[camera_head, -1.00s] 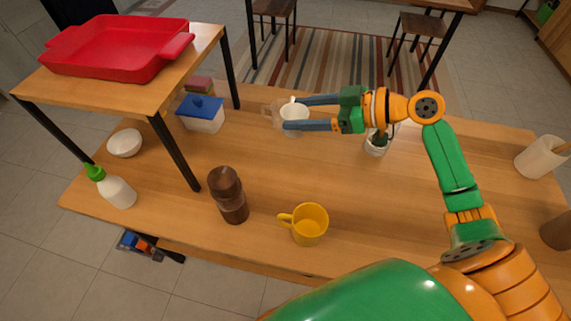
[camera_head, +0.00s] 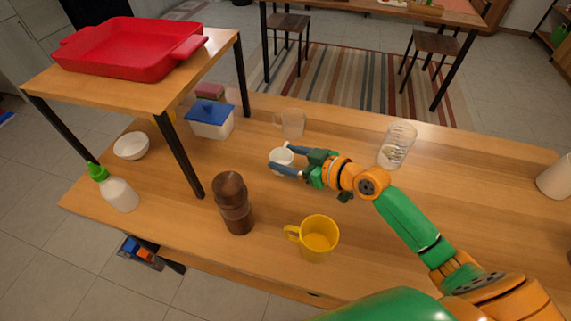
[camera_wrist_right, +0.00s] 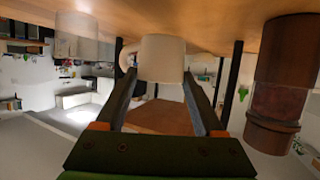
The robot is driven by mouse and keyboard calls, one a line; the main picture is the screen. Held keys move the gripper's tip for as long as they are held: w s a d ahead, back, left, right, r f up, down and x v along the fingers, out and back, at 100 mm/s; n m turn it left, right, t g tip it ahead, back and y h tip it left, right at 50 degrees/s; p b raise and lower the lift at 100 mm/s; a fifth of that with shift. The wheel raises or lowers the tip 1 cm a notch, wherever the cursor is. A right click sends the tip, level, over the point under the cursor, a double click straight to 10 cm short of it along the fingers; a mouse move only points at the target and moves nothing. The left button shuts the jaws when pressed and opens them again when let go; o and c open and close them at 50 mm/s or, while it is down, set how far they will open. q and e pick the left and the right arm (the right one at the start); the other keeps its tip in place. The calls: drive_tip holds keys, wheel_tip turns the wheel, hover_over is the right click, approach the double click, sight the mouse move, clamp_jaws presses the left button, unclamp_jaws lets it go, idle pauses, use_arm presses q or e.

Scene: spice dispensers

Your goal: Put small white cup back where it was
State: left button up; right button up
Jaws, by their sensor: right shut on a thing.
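The small white cup (camera_head: 281,154) is in my right gripper (camera_head: 281,162), in front of the clear glass mug and behind the brown grinder. In the right wrist view, the cup (camera_wrist_right: 162,58) sits between the two fingers of my right gripper (camera_wrist_right: 158,70), with its handle on the left side. The gripper is shut on the cup. The cup is low over the wooden table (camera_head: 350,215); I cannot tell whether its base touches the wood. My left gripper is not in view.
A clear mug (camera_head: 292,123) stands just behind the cup. A glass (camera_head: 397,145) stands to the right, a brown grinder (camera_head: 234,204) and yellow mug (camera_head: 318,238) in front. A blue-lidded container (camera_head: 211,120) stands left, beside the raised shelf (camera_head: 85,92) with a red tray (camera_head: 128,60).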

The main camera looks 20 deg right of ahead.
drive_tip(key=shift+s+a+f, duration=0.1)
drive_tip(key=shift+a+f, duration=0.05)
drive_tip(key=shift+f, duration=0.85)
drive_tip(key=shift+a+f, duration=0.1)
drive_tip(key=shift+f, duration=0.85)
drive_tip(key=shift+f+b, duration=0.1)
drive_tip(key=shift+b, duration=0.25)
drive_tip(key=o, duration=1.5)
drive_tip(key=shift+o, duration=0.2)
drive_tip(key=shift+r, duration=0.2)
drive_tip(key=v, duration=1.1)
drive_tip(key=shift+s+d+f+b, duration=0.1)
drive_tip(key=shift+s+b, duration=0.05)
drive_tip(key=shift+b, duration=0.2)
drive_tip(key=shift+s+d+r, duration=0.1)
drive_tip(key=shift+s+r, duration=0.1)
drive_tip(key=shift+r, duration=0.05)
